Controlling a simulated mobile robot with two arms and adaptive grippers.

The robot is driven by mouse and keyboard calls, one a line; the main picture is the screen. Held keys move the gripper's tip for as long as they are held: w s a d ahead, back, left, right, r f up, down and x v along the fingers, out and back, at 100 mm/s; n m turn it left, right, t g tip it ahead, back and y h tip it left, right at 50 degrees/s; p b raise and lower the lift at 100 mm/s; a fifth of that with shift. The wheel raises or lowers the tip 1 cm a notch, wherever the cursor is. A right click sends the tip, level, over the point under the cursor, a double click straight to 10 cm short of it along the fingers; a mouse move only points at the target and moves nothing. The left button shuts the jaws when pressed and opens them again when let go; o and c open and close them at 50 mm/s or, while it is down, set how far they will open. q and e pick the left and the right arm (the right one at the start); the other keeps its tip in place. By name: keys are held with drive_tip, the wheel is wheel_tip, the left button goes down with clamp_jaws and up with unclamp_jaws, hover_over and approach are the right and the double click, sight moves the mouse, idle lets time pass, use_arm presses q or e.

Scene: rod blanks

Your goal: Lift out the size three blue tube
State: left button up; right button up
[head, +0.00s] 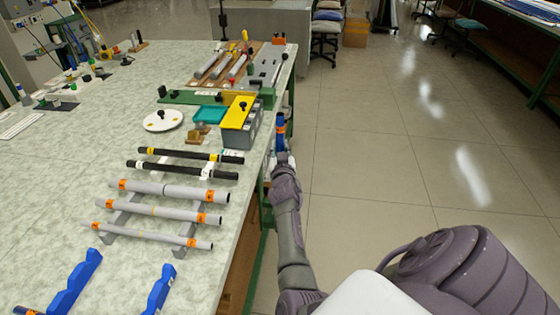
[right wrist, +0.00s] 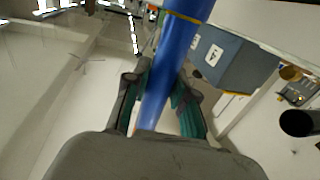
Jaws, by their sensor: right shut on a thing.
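My right gripper (head: 281,153) is beyond the table's right edge, beside the grey box. It is shut on a blue tube (head: 280,124) with an orange band. In the right wrist view, the gripper (right wrist: 161,95) has its green-padded fingers on both sides of the blue tube (right wrist: 178,50). The tube runs up out of the top of that view, with a thin orange ring near the top. The grey box (head: 254,132), under a yellow plate (head: 238,113), stands close to the tube; its labelled side (right wrist: 235,62) shows in the right wrist view. My left gripper is not in view.
Grey rods with orange bands (head: 150,211) lie on a grey rack, and black rods (head: 182,171) lie behind them. Blue notched holders (head: 72,285) stand at the front. A white disc (head: 162,120) and teal tray (head: 210,114) lie left of the box. The floor (head: 400,160) at right is clear.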

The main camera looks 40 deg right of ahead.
drive_tip(key=shift+r, duration=0.55)
wheel_tip(320, 180, up, 10)
drive_tip(key=p, duration=0.3)
drive_tip(key=shift+r, duration=0.25)
wheel_tip(320, 180, up, 16)
drive_tip(key=p, duration=0.2)
hover_over(280, 118)
drive_tip(key=shift+w+d+r, duration=0.2)
drive_tip(key=shift+w+d, duration=0.2)
drive_tip(key=shift+w, duration=0.05)
